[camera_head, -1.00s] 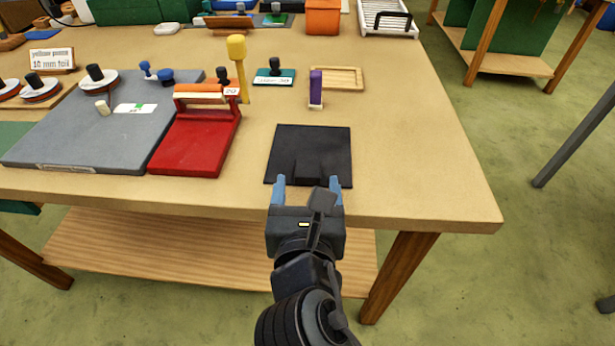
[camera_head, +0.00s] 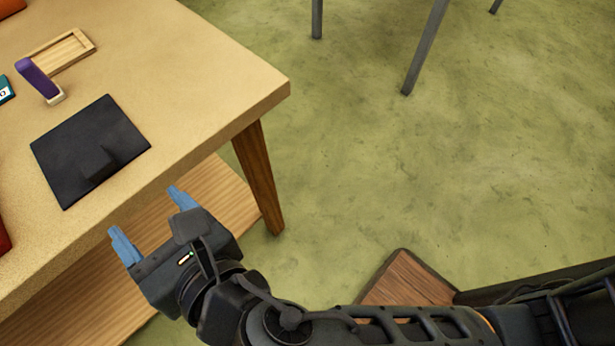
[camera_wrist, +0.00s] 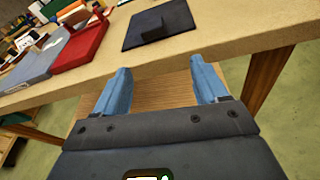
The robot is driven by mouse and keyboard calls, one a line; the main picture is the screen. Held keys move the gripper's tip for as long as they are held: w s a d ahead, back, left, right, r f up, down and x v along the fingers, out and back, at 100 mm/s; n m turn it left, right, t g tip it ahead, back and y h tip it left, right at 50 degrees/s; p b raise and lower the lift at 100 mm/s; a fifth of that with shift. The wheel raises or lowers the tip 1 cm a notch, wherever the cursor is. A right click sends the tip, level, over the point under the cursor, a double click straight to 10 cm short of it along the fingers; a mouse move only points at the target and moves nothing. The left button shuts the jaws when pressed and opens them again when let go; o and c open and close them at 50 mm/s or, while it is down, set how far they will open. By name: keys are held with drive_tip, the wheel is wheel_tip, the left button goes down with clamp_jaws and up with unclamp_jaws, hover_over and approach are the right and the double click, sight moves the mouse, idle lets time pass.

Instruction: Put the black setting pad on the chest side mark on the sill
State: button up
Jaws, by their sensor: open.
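The black setting pad (camera_head: 88,148) is a flat black square lying on the tan worktable (camera_head: 215,85), near its front edge. A raised black block stands on it towards the front; I cannot tell if it is one piece with the square. The pad also shows at the top of the wrist view (camera_wrist: 160,24). My gripper (camera_head: 152,218) is open, with two blue fingers apart and nothing between them. It is off the table's front edge, short of the pad and not touching it. I see neither the sill nor its chest side mark.
A brown wooden corner (camera_head: 405,285) shows low, by my arm. Green floor to the right is largely clear.

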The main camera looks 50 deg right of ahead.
drive_tip(key=s+d+f+m+g+y, duration=0.1)
drive_tip(key=s+d+f+m+g, duration=0.1)
drive_tip(key=s+d+f+m, duration=0.5)
drive_tip(key=s+d+r+m, duration=0.1)
drive_tip(key=s+d+m, duration=0.8)
drive_tip(key=m, duration=0.8)
drive_tip(key=shift+s+d+m, duration=0.25)
drive_tip(key=shift+s+m, duration=0.15)
drive_tip(key=shift+s, duration=0.85)
drive_tip(key=shift+o, duration=0.4)
drive_tip(key=s+d+r+m+t+h, duration=0.1)
drive_tip(key=s+d+r+m, duration=0.3)
drive_tip(key=m, duration=0.5)
drive_tip(key=shift+s+d+r+m+h, duration=0.4)
drive_tip(key=shift+s+d, duration=0.15)
drive_tip(key=shift+s, duration=0.45)
drive_tip(key=shift+f, duration=0.1)
